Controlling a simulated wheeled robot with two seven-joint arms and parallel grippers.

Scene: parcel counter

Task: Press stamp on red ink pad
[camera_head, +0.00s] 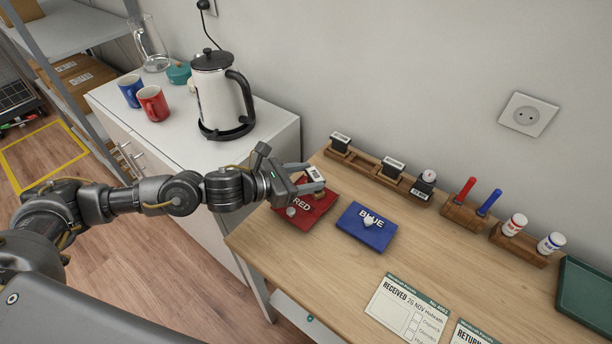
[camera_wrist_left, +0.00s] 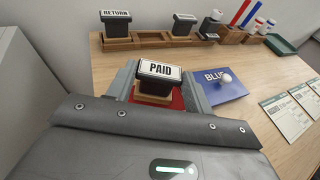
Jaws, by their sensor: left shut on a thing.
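The red ink pad (camera_head: 311,212) lies at the left end of the wooden counter, with "RED" on its lid and a small pale knob. My left gripper (camera_head: 312,184) is over its far part, shut on the PAID stamp (camera_wrist_left: 160,73). Whether the stamp's base touches the pad is hidden. The blue ink pad (camera_head: 366,227) lies just to the right, with "BLUE" on its lid. My right gripper is not in view.
A wooden stamp rack (camera_head: 375,172) along the wall holds several stamps. Marker pens (camera_head: 465,190), ink bottles (camera_head: 514,225) and a green tray (camera_head: 588,292) stand farther right. Paper forms (camera_head: 407,307) lie in front. A kettle (camera_head: 220,98) and mugs (camera_head: 152,103) stand on the white cabinet.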

